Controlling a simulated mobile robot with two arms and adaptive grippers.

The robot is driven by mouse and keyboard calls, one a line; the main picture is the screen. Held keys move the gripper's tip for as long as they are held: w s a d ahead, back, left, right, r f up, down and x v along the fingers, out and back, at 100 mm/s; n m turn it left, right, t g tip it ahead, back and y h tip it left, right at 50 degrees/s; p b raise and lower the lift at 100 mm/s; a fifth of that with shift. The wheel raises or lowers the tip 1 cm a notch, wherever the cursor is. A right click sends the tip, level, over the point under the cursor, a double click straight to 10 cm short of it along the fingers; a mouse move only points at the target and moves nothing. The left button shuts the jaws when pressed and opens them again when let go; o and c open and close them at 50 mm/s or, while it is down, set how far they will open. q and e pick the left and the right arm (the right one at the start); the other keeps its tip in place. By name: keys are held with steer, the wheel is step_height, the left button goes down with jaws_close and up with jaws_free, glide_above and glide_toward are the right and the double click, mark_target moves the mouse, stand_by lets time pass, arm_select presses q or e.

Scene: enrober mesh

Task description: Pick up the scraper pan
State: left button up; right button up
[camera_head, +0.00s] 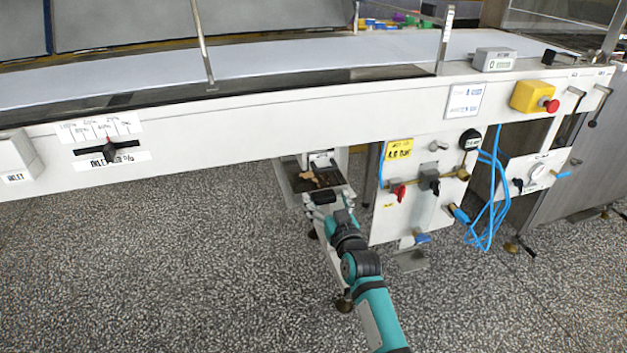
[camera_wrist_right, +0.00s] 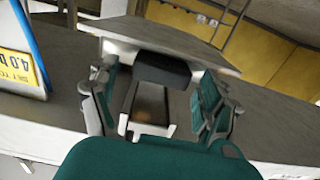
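The scraper pan (camera_head: 337,180) sits low under the front of the machine, a dark shallow tray with brown scraps in it. My right gripper (camera_head: 327,197) is at the pan's near edge. In the right wrist view the right gripper (camera_wrist_right: 160,98) has its two fingers apart, one on each side of a dark block and a pale bracket at the pan's front. The grey pan edge (camera_wrist_right: 175,38) lies just beyond the fingertips. I see no clear finger contact. My left gripper is not in view.
A white control panel (camera_head: 418,205) with valves stands just right of the pan, with blue hoses (camera_head: 487,205) further right. The machine's long white front rail (camera_head: 270,118) runs above the pan. The speckled floor (camera_head: 190,260) is clear at left.

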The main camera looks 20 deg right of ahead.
steer(key=c, duration=1.4)
steer(key=shift+r, duration=0.1)
steer(key=shift+c, duration=0.6)
